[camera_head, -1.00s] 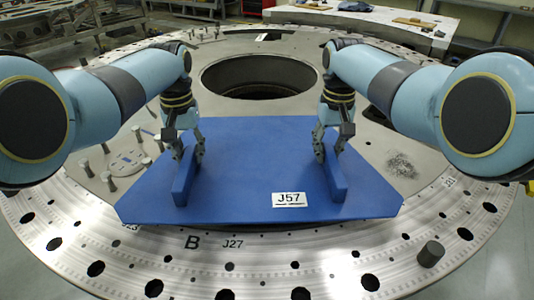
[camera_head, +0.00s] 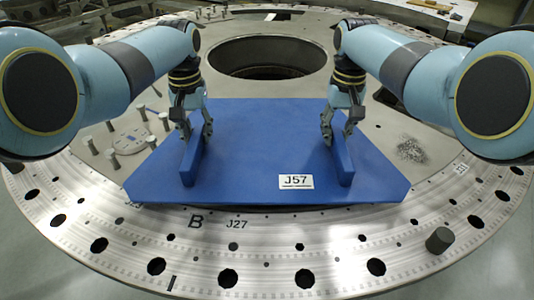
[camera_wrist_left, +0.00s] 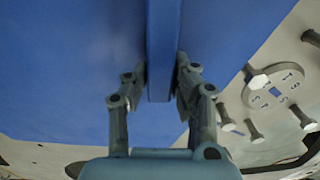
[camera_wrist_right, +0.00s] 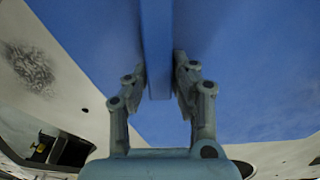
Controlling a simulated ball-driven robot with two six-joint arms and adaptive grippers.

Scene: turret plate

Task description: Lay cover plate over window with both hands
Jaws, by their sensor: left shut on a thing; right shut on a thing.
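The blue cover plate (camera_head: 265,150) spans the front middle of the turret plate, with a white J57 label near its front edge. It has two upright blue grips. My left gripper (camera_head: 194,134) is shut on the left grip (camera_head: 191,162), which also shows between its fingers in the left wrist view (camera_wrist_left: 161,50). My right gripper (camera_head: 339,134) is shut on the right grip (camera_head: 342,163), also seen in the right wrist view (camera_wrist_right: 157,50). The plate looks level. I cannot tell whether it rests or hangs slightly above. No window shows beneath it; that surface is hidden.
Behind the plate is a large round opening (camera_head: 268,60). Several pegs stand around a small disc (camera_head: 128,140) on the left. A dark opening (camera_wrist_right: 72,152) shows in the right wrist view.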

